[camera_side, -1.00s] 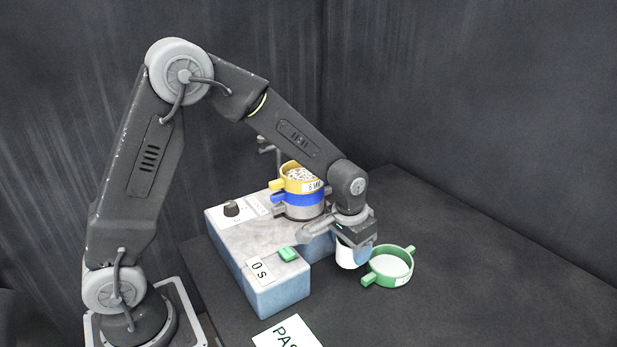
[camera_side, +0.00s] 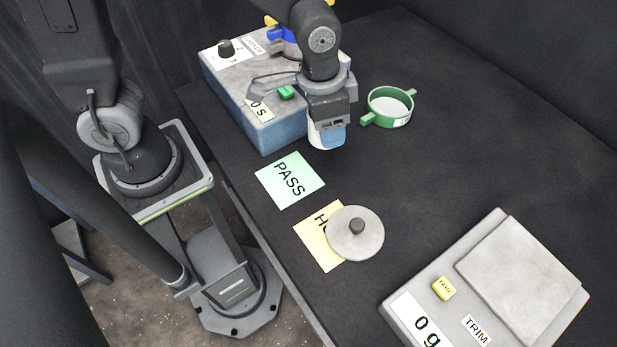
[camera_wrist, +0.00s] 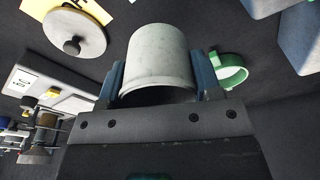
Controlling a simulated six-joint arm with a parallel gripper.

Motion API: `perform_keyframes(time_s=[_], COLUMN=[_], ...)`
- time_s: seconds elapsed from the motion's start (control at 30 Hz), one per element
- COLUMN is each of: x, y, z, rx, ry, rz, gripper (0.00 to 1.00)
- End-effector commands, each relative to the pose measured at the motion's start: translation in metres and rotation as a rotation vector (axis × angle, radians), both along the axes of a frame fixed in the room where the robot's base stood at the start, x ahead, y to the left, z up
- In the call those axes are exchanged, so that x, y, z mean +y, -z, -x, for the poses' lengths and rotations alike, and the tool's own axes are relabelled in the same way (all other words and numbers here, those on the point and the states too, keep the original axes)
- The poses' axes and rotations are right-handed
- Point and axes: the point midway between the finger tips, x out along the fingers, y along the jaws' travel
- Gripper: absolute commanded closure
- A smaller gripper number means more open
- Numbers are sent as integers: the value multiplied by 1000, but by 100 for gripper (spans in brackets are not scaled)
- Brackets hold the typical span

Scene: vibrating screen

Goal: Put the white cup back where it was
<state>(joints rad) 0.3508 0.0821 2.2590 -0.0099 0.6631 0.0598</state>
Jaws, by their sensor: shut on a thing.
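My gripper (camera_side: 327,128) is shut on the white cup (camera_side: 326,141) and holds it by its sides. In the side view the cup shows just below the gripper, mostly hidden by it, in front of the shaker box and right of the green PASS card (camera_side: 290,180). In the wrist view the cup (camera_wrist: 160,55) sits between the two blue-grey fingers (camera_wrist: 158,90). Whether it touches the table cannot be told.
The blue-grey shaker box (camera_side: 270,95) stands behind, with a green button (camera_side: 287,92). A green two-handled sieve (camera_side: 389,107) is to the right. A round knobbed lid (camera_side: 356,234) partly covers the yellow card (camera_side: 318,248). A scale (camera_side: 512,265) reads 0 g at front right.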

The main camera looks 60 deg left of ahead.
Motion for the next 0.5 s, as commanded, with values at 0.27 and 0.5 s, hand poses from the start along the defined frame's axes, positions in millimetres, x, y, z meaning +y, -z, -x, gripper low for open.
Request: perform_keyframes(time_s=[0.27,0.5], x=[-13,-12], y=[6,46], z=[43,44], rx=[4,4], ry=[122,121], rz=[-3,-3], gripper=[66,66])
